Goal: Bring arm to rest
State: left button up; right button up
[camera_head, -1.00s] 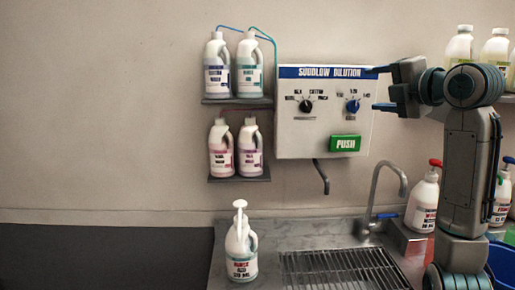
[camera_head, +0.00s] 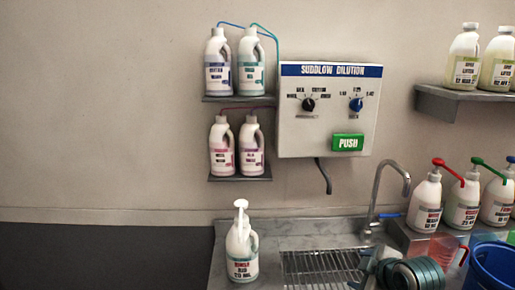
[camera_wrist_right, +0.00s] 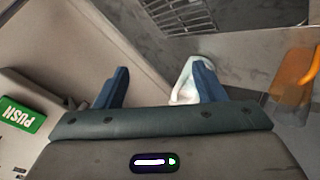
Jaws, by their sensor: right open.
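My right arm is folded low at the bottom right of the head view, in front of the sink. Its gripper end (camera_head: 368,268) shows only partly there, over the right side of the sink grate. In the right wrist view, the two blue fingers of my right gripper (camera_wrist_right: 160,88) stand wide apart with nothing between them. A pale whitish object (camera_wrist_right: 184,82) shows behind the right-hand finger, partly hidden. My left gripper is in no view.
The dilution panel (camera_head: 328,118) with its green push button (camera_head: 348,143) hangs on the wall. A white pump bottle (camera_head: 242,250) stands left of the sink grate (camera_head: 315,268).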

jog(key=s+d+f+m+g+h, duration=0.15)
jog(key=s+f+m, duration=0.25)
jog(key=s+f, duration=0.5)
jog(key=s+a+f+m+g+h, duration=0.1)
jog(key=s+f+m+g, duration=0.3)
jog(key=s, duration=0.9)
jog(key=s+d+f+m+g+h, duration=0.1)
jog(key=s+f+m, duration=0.3)
jog(key=s+f, duration=0.55)
notch_tip(320, 180, down, 33)
jog(key=s+d+b, duration=0.2)
jog(key=d+b, duration=0.1)
jog(key=b, duration=0.3)
pick_arm(q)
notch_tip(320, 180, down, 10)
jog(key=b, duration=0.4)
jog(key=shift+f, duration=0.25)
pick_arm(e)
jog(key=s+f+g, duration=0.1)
jog(key=s+f, duration=0.8)
jog(key=f, duration=0.3)
jog(key=s+f+g, duration=0.1)
jog(key=s+f, duration=0.8)
jog(key=f, duration=0.3)
jog(key=shift+d+y, duration=0.35)
jog(key=shift+d, duration=0.1)
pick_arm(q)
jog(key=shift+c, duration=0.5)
pick_arm(e)
jog(key=shift+c, duration=0.4)
